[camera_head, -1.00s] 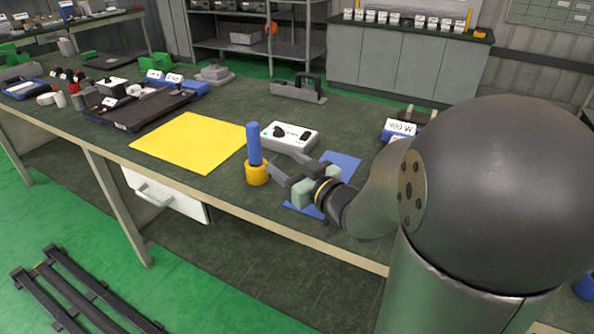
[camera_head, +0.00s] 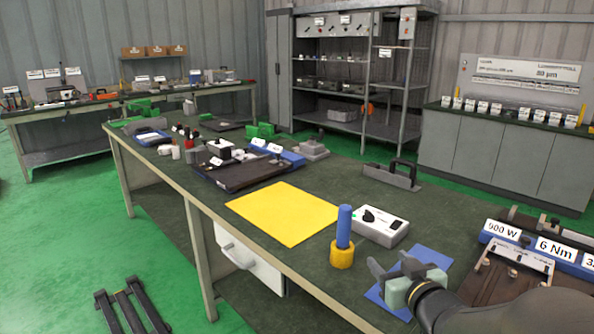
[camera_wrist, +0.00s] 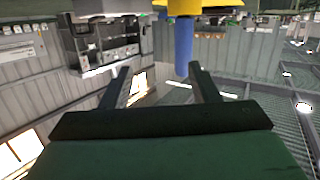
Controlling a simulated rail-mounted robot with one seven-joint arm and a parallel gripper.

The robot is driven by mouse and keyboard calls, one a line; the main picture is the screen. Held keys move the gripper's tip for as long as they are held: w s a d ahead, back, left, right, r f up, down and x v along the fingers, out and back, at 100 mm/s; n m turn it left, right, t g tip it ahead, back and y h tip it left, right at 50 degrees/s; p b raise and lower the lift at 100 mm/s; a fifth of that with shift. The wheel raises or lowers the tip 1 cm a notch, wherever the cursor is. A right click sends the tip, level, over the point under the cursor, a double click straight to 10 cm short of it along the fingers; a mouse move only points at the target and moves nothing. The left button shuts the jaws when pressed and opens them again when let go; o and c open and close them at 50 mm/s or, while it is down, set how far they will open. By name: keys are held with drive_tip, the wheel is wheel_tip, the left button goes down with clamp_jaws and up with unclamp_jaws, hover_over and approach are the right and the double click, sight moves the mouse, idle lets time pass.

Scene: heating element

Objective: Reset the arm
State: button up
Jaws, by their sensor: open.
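My gripper (camera_head: 393,262) is low over the blue mat (camera_head: 437,260) near the front edge of the workbench. Its two fingers are apart with nothing between them. In the wrist view my gripper (camera_wrist: 160,72) also shows spread, empty fingers. A blue rod (camera_head: 344,226) stands upright in a yellow round base (camera_head: 342,255), just left of the gripper and apart from it in the head view. In the wrist view the blue rod (camera_wrist: 184,50) and yellow base (camera_wrist: 198,6) appear upside down at the top, beyond the fingers.
A white control box (camera_head: 380,227) with a black knob lies behind the blue mat. A yellow sheet (camera_head: 283,213) lies to the left. Labelled fixtures (camera_head: 530,252) stand on the right, near my arm. A handled grey block (camera_head: 392,177) is farther back. Open bench top lies between them.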

drive_tip(key=s+a+m+g+h+p, duration=0.1)
drive_tip(key=s+a+g+p, duration=0.3)
drive_tip(key=s+g, duration=0.3)
drive_tip(key=s+a+g+h+p, duration=0.1)
drive_tip(key=s+a+g+p, duration=0.3)
drive_tip(key=s, duration=1)
drive_tip(key=g+p, duration=0.2)
drive_tip(key=g, duration=0.2)
drive_tip(key=shift+s+a+r+m, duration=0.15)
drive_tip(key=shift+s+r+m, duration=0.05)
drive_tip(key=shift+m, duration=0.2)
